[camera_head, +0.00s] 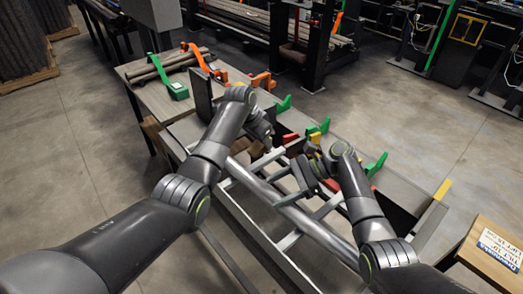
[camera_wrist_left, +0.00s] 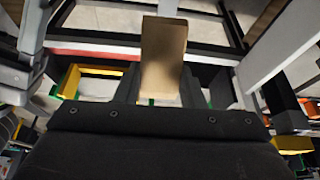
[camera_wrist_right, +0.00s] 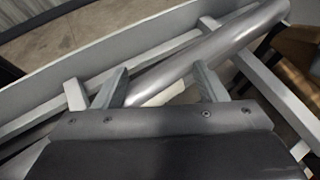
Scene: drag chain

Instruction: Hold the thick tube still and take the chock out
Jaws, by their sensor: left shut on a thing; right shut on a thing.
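The thick tube (camera_head: 318,229) is a long grey metal tube lying along the slatted rack, running from upper left to lower right in the head view. My right gripper (camera_head: 297,186) is at its middle. In the right wrist view the tube (camera_wrist_right: 235,42) passes between its two fingers (camera_wrist_right: 162,85), which are shut on it. My left gripper (camera_head: 264,140) is above the rack at the tube's far end. In the left wrist view it is shut on the chock (camera_wrist_left: 164,52), a plain brown block standing out beyond the fingertips. I cannot tell whether the chock touches anything else.
The metal rack (camera_head: 236,207) has side rails and crossbars under the tube. Green, red and yellow brackets line its far side, with a green one (camera_head: 376,164) on the right. A bench (camera_head: 147,98) with thin tubes stands at the back left. A wooden box (camera_head: 490,262) is at the right.

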